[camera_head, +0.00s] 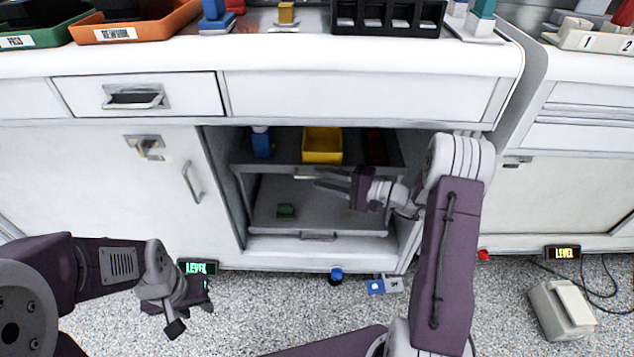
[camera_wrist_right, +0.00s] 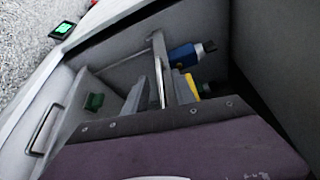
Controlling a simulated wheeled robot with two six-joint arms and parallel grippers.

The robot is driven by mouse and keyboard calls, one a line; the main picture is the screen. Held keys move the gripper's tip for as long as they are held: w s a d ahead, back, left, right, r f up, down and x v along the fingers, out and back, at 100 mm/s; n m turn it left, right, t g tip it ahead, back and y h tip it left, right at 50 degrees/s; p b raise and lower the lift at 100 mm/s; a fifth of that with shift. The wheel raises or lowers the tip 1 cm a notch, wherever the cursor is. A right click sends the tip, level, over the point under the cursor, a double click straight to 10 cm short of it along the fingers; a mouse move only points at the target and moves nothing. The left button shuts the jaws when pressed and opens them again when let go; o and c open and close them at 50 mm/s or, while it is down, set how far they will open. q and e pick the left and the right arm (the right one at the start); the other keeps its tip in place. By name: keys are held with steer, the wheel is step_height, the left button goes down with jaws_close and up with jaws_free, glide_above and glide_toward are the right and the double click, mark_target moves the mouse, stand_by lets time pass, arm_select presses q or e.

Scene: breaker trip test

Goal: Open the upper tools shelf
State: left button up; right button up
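The upper tools shelf (camera_head: 278,176) is inside the open cabinet bay and carries a blue bottle (camera_head: 262,142), a yellow bin (camera_head: 322,146) and a dark red item (camera_head: 376,146). A pale handle bar sits at its front edge. My right gripper (camera_head: 322,179) is at this edge, fingers pointing left. In the right wrist view, its fingers (camera_wrist_right: 158,95) are apart, with the pale bar (camera_wrist_right: 157,62) running between them; I cannot tell whether they touch it. My left gripper (camera_head: 192,312) is open and empty, low in front of the left cabinet door.
A lower drawer (camera_head: 265,218) holds a green block (camera_head: 286,211) and has its own handle (camera_head: 318,236). A closed door (camera_head: 160,200) is on the left. A blue button (camera_head: 336,275) and a green level display (camera_head: 197,267) are near the floor. The counter overhangs the bay.

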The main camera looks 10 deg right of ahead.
steer(key=shift+x, duration=1.05)
jaws_close()
stand_by(0.6)
